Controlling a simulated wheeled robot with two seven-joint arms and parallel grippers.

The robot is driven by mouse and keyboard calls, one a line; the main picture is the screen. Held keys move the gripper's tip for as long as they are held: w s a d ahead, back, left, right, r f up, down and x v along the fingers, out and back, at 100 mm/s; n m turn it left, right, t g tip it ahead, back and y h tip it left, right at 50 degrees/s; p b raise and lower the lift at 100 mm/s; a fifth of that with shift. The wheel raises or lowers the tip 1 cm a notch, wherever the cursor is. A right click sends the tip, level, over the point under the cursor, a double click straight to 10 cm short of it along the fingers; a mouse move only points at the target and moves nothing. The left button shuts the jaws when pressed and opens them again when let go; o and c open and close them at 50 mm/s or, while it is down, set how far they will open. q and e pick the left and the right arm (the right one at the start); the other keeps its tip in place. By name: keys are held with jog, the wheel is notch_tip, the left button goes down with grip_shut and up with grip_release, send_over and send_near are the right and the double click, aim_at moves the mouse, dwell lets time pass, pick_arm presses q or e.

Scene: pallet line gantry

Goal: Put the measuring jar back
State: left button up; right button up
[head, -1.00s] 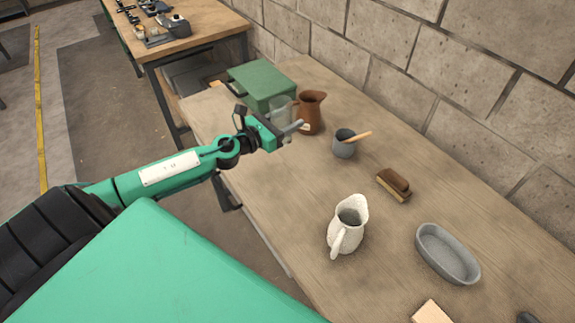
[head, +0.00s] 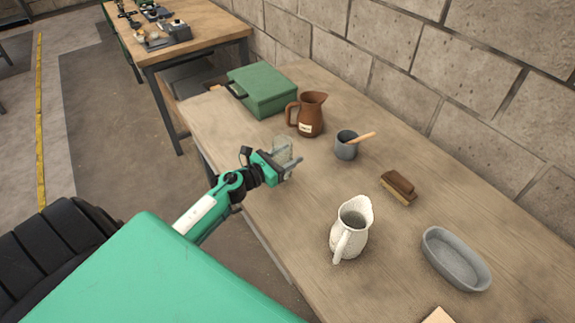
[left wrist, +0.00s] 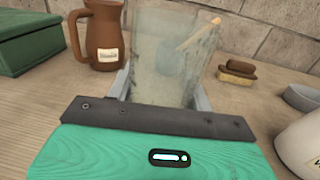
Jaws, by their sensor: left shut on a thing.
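The measuring jar (head: 283,148) is clear and glassy. My left gripper (head: 286,165) is shut on it near the table's left edge, in front of the brown jug. In the left wrist view the jar (left wrist: 165,65) stands upright between the fingers of the gripper (left wrist: 160,95), and a grey cup with a wooden handle shows blurred through it. I cannot tell whether the jar's base touches the table. My right gripper is not in view.
On the wooden table (head: 300,215) stand a green box (head: 262,90), a brown jug (head: 311,115), a grey cup (head: 346,147), a brush (head: 398,187), a white pitcher (head: 351,230) and a grey oval dish (head: 456,260). Bare tabletop lies between the jar and the white pitcher.

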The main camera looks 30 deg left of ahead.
pick_arm(q)
jog(key=shift+f, duration=1.85)
jog(key=shift+f+b, duration=0.25)
jog(key=shift+b, duration=0.15)
jog(key=o, duration=1.1)
jog(key=shift+r, duration=0.1)
